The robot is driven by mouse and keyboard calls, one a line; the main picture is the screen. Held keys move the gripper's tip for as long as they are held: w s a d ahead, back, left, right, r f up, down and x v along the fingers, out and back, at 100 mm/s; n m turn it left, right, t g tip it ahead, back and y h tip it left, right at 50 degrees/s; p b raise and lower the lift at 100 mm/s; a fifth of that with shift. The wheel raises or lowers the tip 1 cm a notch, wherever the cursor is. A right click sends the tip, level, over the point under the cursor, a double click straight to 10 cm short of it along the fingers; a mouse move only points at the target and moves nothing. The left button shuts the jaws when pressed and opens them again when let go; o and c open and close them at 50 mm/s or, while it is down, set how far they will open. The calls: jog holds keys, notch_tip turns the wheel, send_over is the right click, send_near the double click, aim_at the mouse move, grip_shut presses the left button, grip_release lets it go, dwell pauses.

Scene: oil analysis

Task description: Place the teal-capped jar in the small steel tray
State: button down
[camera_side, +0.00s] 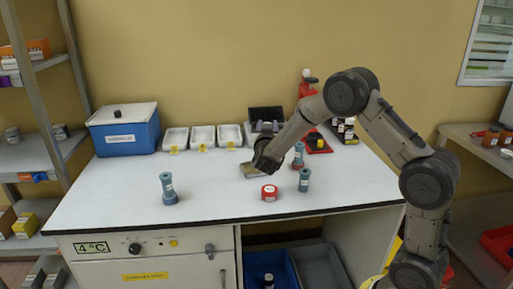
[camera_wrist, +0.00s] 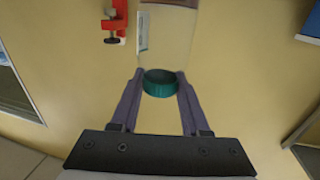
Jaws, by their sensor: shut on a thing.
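The teal-capped jar (camera_wrist: 168,40) shows in the wrist view as a clear body with a pale label at its edge. Its teal cap (camera_wrist: 160,84) sits between the two fingers of my gripper (camera_wrist: 160,88), which are shut on it. In the side view my gripper (camera_side: 264,162) is above the middle of the white bench, and the jar cannot be clearly made out there.
Several white trays (camera_side: 202,137) and a blue cooler (camera_side: 125,133) line the back. The bench's front left is clear.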

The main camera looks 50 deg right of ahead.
jog(key=w+d+f, duration=0.3)
jog(key=w+f, duration=0.3)
jog(key=f, duration=0.4)
jog(key=shift+w, duration=0.4)
jog(key=shift+f, duration=0.1)
jog(key=shift+c, duration=1.9)
grip_release()
